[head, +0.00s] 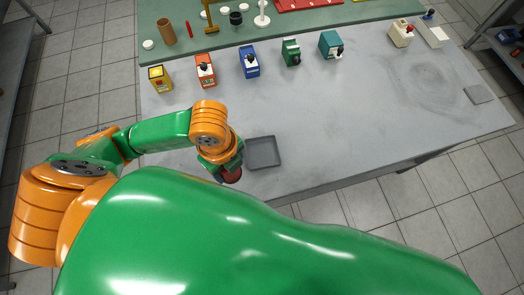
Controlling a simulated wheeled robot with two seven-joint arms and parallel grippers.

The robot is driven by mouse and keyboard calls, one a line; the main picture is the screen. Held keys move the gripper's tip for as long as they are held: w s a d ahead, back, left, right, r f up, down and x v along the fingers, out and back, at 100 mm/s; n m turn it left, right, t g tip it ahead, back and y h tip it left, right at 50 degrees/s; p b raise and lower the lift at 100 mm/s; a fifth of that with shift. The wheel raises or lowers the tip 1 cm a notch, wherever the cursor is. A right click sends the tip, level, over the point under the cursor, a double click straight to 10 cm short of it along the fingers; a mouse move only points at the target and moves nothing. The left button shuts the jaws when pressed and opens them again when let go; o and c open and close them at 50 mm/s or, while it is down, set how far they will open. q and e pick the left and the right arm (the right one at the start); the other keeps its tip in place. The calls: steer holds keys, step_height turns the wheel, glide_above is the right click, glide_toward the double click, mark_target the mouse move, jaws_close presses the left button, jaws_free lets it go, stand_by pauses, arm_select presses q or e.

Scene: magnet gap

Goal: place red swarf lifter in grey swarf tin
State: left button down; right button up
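A shallow square grey swarf tin (263,153) lies on the bench near its front edge. My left arm comes in from the left, and its gripper (229,163) is just left of the tin. The dark red swarf lifter (232,176) is at the end of this gripper, partly covered by it, and looks held there. The fingers are mostly hidden by the wrist. The lifter is beside the tin, not over it. I cannot tell its height above the bench. My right gripper is not in view.
Yellow (160,78), orange (205,70), blue (249,61), green (291,52) and teal (330,45) blocks stand in a row behind. A green mat (290,26) with small items lies at the back. The bench right of the tin is clear.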

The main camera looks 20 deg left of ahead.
arm_select(q)
steer(key=shift+s+f+m, duration=0.2)
steer(key=shift+s+m, duration=0.2)
steer(key=shift+m, duration=0.3)
steer(key=shift+w+d+f, duration=0.15)
steer(key=shift+w+f, duration=0.05)
steer(key=shift+w, duration=0.05)
steer(key=w+d+f, duration=0.2)
steer(key=w+f, duration=0.1)
steer(key=w, duration=0.4)
steer(key=b, duration=0.2)
glide_above(262, 154)
steer(key=shift+m, duration=0.3)
step_height(262, 154, down, 6)
steer(key=shift+s+f, duration=0.1)
steer(key=shift+f, duration=0.05)
steer(key=f, duration=0.3)
steer(key=shift+w+d, duration=0.1)
steer(key=shift+w, duration=0.1)
steer(key=shift+f, duration=0.25)
steer(key=shift+c, duration=0.5)
jaws_free()
